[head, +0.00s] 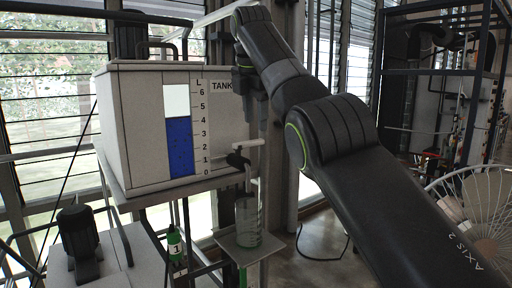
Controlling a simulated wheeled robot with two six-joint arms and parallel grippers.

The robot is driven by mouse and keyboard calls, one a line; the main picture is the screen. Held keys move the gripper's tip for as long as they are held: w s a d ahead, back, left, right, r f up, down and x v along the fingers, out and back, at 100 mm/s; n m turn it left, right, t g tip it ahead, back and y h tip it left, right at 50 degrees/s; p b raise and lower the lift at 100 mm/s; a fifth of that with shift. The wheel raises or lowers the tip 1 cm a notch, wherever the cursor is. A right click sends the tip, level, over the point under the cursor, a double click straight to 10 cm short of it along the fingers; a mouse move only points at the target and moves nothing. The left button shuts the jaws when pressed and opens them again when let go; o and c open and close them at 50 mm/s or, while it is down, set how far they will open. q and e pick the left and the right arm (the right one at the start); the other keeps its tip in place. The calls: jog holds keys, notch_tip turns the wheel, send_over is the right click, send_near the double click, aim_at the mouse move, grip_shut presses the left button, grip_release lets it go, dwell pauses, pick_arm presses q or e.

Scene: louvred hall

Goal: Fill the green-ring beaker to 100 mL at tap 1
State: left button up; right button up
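A clear beaker (247,222) stands upright on a small shelf (252,247) below the tap (238,160) of the tank. Its ring colour and fill level are too small to tell. A pale streak, which looks like water, runs from the tap spout down to the beaker. The tank (130,130) has a gauge (180,145) with blue liquid a little above 4 L. My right gripper (251,100) points down above the tap, apart from the beaker. Its fingers are too dark to tell open from shut. My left gripper is not in view.
A green and black cylinder (176,247) labelled 1 hangs below the tank. A black motor-like unit (78,232) stands at lower left. A vertical pole (264,180) rises behind the beaker. A wire fan-like guard (475,210) and a dark rack (440,72) are at right.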

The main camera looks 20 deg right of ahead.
aim_at(255, 140)
jog(key=x, duration=0.2)
jog(key=b+x, duration=0.1)
jog(key=x, duration=0.1)
jog(key=w+b+x, duration=0.1)
jog(key=x, duration=0.1)
jog(key=shift+a, duration=0.25)
jog(key=shift+r, duration=0.15)
jog(key=shift+s+d, duration=0.15)
jog(key=shift+s, duration=0.1)
jog(key=shift+f, duration=0.25)
jog(key=shift+w+f+b, duration=0.25)
jog(key=shift+f+b, duration=0.1)
jog(key=shift+f, duration=0.15)
jog(key=shift+w+f, duration=0.1)
jog(key=shift+w, duration=0.05)
jog(key=shift+s, duration=0.2)
jog(key=c, duration=0.5)
jog(key=shift+w, duration=0.1)
grip_shut()
